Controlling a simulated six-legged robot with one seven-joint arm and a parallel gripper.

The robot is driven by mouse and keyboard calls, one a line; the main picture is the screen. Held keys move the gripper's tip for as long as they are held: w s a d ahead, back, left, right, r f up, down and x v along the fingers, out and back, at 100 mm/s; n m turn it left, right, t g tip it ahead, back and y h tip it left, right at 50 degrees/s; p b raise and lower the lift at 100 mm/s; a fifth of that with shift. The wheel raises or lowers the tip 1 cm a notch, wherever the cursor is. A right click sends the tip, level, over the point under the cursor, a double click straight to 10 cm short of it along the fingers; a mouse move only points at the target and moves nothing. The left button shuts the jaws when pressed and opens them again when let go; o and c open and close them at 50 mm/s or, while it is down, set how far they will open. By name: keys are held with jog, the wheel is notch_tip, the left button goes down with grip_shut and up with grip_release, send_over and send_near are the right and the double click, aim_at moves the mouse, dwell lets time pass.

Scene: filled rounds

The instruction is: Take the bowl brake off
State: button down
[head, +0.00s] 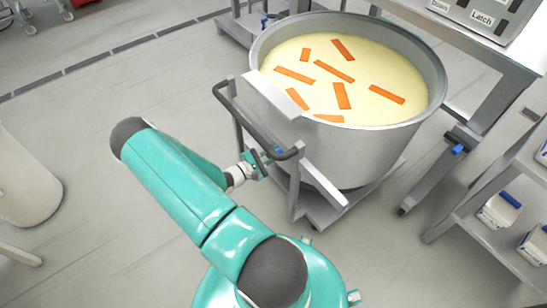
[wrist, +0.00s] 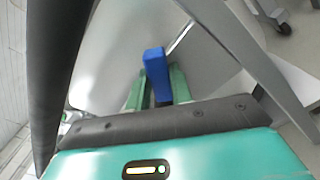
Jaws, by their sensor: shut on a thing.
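The big steel bowl (head: 345,150) stands on a wheeled frame and holds pale yellow dough with several orange strips on it. The blue brake lever (wrist: 155,68) shows in the wrist view between the green fingers of my gripper (wrist: 157,82), which is shut on it. In the head view my gripper (head: 257,165) is at the near left of the bowl frame, just below the dark push handle (head: 248,122). A small blue end of the lever (head: 278,150) shows there beside the handle. The fingers hide the lever's lower part.
A steel table (head: 480,95) with a panel marked "Latch" (head: 484,20) stands right of the bowl. A shelf (head: 500,245) with blue-capped containers is at lower right. A pale bin (head: 25,180) stands at the left. Open floor lies between.

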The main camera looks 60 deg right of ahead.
jog(key=shift+w+d+r+n, duration=0.25)
jog(key=shift+w+n, duration=0.3)
jog(key=shift+n, duration=0.8)
jog(key=shift+w+d+r+n, duration=0.25)
jog(key=shift+w+n, duration=0.35)
jog(key=shift+n, duration=0.8)
jog(key=shift+w+d+r+n, duration=0.15)
jog(key=shift+w+d+n, duration=0.3)
jog(key=shift+n, duration=0.9)
jog(key=shift+w+a, duration=0.1)
jog(key=c, duration=1.2)
grip_release()
jog(key=shift+c, duration=0.2)
jog(key=v, duration=1.3)
jog(key=shift+a, duration=0.35)
jog(key=shift+w, duration=0.15)
